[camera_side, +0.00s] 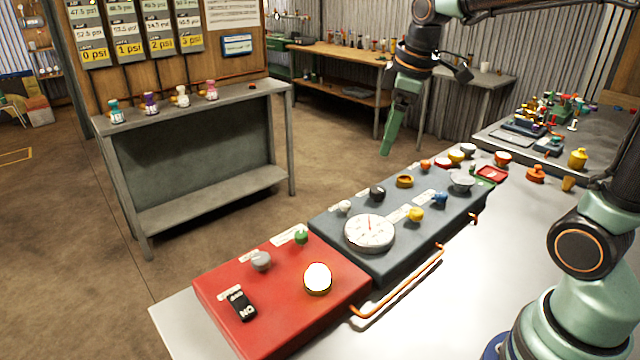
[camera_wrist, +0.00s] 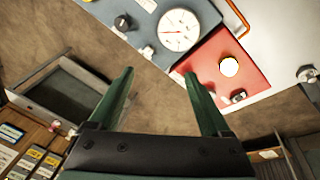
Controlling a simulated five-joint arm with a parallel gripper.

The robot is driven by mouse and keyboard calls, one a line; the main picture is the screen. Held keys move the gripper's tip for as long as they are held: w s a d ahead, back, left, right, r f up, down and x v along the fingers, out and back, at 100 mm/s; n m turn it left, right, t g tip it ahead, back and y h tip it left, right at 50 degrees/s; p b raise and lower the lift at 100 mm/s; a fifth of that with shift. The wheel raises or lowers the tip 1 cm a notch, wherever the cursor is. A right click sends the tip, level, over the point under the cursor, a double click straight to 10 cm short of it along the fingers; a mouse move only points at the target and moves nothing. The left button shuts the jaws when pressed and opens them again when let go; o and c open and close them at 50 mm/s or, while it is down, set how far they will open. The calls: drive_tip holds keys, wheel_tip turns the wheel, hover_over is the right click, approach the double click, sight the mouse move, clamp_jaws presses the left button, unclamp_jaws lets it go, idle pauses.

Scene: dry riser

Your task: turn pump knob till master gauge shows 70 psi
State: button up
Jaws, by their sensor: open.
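A large white round gauge (camera_side: 369,232) with a red needle sits on the dark grey panel (camera_side: 335,222); its numbers are too small to read. It also shows in the wrist view (camera_wrist: 180,30). The red box (camera_side: 275,325) carries a grey knob (camera_side: 261,260), a green knob (camera_side: 300,237), a black switch (camera_side: 241,305) and a bright round lamp (camera_side: 318,279). The labels are unreadable, so I cannot tell which knob is the pump's. My gripper (camera_side: 387,150) hangs in the air behind the panel, apart from everything. Its fingers (camera_wrist: 159,73) are spread and empty.
The dark panel also bears a black knob (camera_side: 377,193), a white knob (camera_side: 345,207), a yellow knob (camera_side: 415,214) and a blue knob (camera_side: 440,198). A copper pipe (camera_side: 400,285) runs along its front. A grey shelf stand (camera_side: 215,195) stands at left. Air above the panel is clear.

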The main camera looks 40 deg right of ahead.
drive_tip(key=w+d+f+n+g, duration=0.1)
drive_tip(key=w+d+f+n, duration=0.25)
drive_tip(key=w+d, duration=0.2)
drive_tip(key=n+g, duration=0.2)
drive_tip(key=n, duration=0.4)
hover_over(378, 188)
wheel_tip(378, 188, down, 5)
wheel_tip(378, 188, down, 12)
drive_tip(key=shift+f, duration=0.15)
clamp_jaws()
